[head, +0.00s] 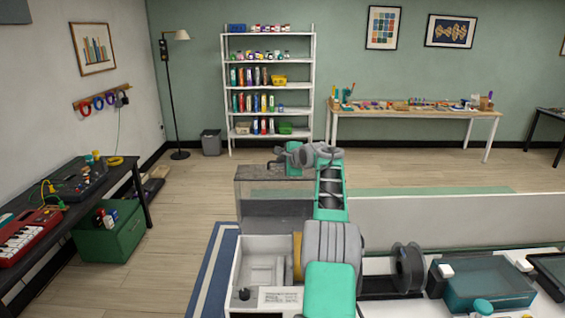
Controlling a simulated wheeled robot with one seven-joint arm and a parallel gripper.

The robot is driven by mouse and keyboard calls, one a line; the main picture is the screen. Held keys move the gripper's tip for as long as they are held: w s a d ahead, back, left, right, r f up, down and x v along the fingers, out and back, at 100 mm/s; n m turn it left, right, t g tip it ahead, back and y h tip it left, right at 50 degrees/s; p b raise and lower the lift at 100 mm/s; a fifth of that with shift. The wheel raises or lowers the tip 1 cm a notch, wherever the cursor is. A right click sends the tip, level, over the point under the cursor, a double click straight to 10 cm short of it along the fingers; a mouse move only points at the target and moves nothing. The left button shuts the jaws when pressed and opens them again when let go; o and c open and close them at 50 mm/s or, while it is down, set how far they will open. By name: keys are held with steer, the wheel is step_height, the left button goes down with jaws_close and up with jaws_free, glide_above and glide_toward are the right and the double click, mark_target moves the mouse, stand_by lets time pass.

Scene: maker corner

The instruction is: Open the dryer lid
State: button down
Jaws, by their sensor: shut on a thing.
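The dryer is a white box (237,268) with a dark knob and a label at its front, standing on the bench at the lower middle. Its smoky see-through lid (270,205) stands raised and roughly upright at the back, so the white inside shows. My gripper (276,163) is at the lid's top edge, shut on the lid. The fingers are small here and the exact contact is hard to make out. My green and grey arm hides the right side of the dryer and part of the lid's right edge.
A dark spool (408,267) and a teal box with a see-through top (485,287) stand right of my arm. A low pale panel (460,220) runs behind the bench. A shelf (268,90) and worktable (410,112) stand far back.

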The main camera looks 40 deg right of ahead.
steer(key=shift+w+a+r, duration=0.1)
steer(key=shift+a+r, duration=0.05)
steer(key=shift+r, duration=0.4)
steer(key=shift+w+a+r, duration=0.1)
steer(key=shift+r, duration=0.45)
steer(key=c, duration=1.5)
jaws_free()
steer(key=shift+a+f, duration=0.1)
steer(key=shift+a, duration=0.05)
steer(key=shift+c, duration=0.2)
steer(key=shift+o, duration=0.3)
steer(key=shift+s+d+f, duration=0.2)
steer(key=shift+d+f, duration=0.1)
steer(key=shift+f, duration=0.05)
steer(key=shift+f, duration=0.1)
steer(key=shift+s, duration=0.15)
steer(key=shift+s+b, duration=0.35)
steer(key=shift+b, duration=0.2)
steer(key=b+v, duration=0.2)
steer(key=v, duration=0.5)
steer(key=shift+w+b, duration=0.1)
steer(key=shift+b, duration=0.25)
